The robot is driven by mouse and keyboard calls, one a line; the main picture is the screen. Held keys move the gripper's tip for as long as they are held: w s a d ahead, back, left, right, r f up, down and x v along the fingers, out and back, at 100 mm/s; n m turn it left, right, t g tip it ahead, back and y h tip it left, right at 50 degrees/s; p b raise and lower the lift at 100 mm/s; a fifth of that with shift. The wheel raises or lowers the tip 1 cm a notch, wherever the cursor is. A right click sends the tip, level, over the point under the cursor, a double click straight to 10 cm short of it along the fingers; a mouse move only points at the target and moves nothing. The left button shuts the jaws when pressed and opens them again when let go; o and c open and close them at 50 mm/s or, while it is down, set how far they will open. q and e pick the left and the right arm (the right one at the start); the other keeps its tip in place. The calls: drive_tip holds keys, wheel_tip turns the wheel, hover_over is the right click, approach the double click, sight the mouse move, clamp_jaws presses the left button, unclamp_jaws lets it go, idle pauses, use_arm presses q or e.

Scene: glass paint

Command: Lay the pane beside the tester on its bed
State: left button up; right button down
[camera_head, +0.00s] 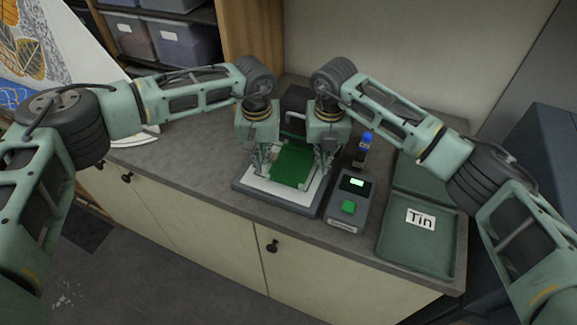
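The green pane (291,168) is over the white bed (284,196) of the tester, which has a dark grey base (265,201). I cannot tell if the pane touches the bed or is just above it. My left gripper (262,166) points down at the pane's left edge. My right gripper (324,168) points down at its right edge. The fingers are small and partly merge with the pane, so their grip on its edges is unclear. The tester's grey control box (346,222) has a lit display (356,183) and a green button (348,207).
A dark green tray (408,262) labelled "Tin" lies at the right of the counter. A small blue-topped bottle (363,151) stands behind the control box. A dark handled object (296,105) is behind the grippers. The counter left of the tester (190,160) is clear.

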use_arm(q)
drive_tip(key=o, duration=0.4)
drive_tip(key=shift+a, duration=0.65)
drive_tip(key=shift+c, duration=0.2)
use_arm(e)
drive_tip(key=shift+d, duration=0.65)
use_arm(q)
drive_tip(key=shift+o, duration=0.4)
drive_tip(key=shift+a, duration=0.1)
use_arm(e)
drive_tip(key=shift+d, duration=0.1)
use_arm(q)
drive_tip(key=shift+f, duration=0.1)
use_arm(e)
drive_tip(key=c, duration=1.9)
unclamp_jaws()
drive_tip(key=shift+d, duration=0.1)
drive_tip(key=shift+c, duration=0.2)
drive_tip(key=shift+w, duration=0.1)
use_arm(q)
wheel_tip(320, 180, up, 12)
drive_tip(key=shift+s, duration=0.35)
use_arm(e)
wheel_tip(320, 180, up, 12)
drive_tip(key=shift+s, duration=0.45)
drive_tip(key=shift+f, duration=0.15)
